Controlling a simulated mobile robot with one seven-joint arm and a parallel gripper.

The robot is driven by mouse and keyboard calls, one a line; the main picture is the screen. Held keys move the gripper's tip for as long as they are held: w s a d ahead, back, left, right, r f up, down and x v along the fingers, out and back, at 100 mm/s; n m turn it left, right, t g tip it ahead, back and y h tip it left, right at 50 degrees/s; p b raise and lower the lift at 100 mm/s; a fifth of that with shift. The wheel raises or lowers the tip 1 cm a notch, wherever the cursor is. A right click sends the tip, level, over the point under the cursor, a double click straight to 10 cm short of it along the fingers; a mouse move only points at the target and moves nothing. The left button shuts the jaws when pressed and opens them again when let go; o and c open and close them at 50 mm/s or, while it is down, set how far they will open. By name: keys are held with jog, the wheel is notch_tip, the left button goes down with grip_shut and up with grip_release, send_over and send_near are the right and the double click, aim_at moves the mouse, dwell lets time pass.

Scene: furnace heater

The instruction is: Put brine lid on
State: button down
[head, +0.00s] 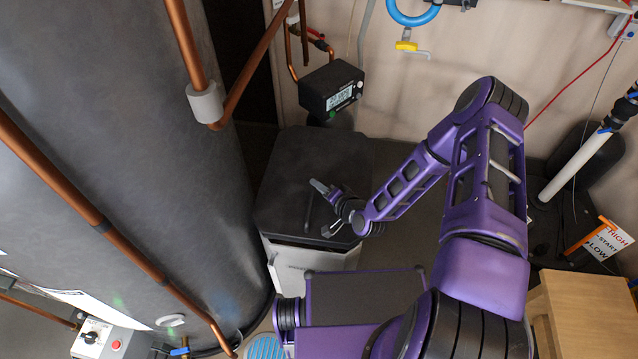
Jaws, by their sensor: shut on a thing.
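The brine lid (295,165) is a dark grey, rounded square panel in the middle of the head view. It lies over the top of a white brine tank (312,257), whose front shows below the lid's near edge. My gripper (323,209) reaches in from the right over the lid's near right part and is shut on the lid, at a thin dark raised strip. The fingers hide part of the grip. I cannot tell whether the lid rests fully on the tank's rim or sits slightly above it.
A large grey cylinder (120,130) with copper pipes (130,245) fills the left side. A black box with a display (332,92) hangs behind the lid. A wooden box (580,310) and a sign (607,240) stand at the right.

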aim_at(322, 199)
jog(key=shift+f+b, duration=0.15)
jog(key=shift+b, duration=0.25)
notch_tip(322, 199, down, 5)
jog(key=b, duration=0.4)
jog(key=shift+f+b, duration=1.1)
jog(key=shift+b, duration=0.8)
dwell(1.8)
jog(key=shift+s, duration=0.1)
jog(key=c, duration=0.8)
grip_release()
jog(key=shift+o, duration=0.2)
jog(key=shift+s, duration=0.1)
jog(key=p+v, duration=0.2)
jog(key=v, duration=1.5)
jog(key=shift+d+r, duration=0.15)
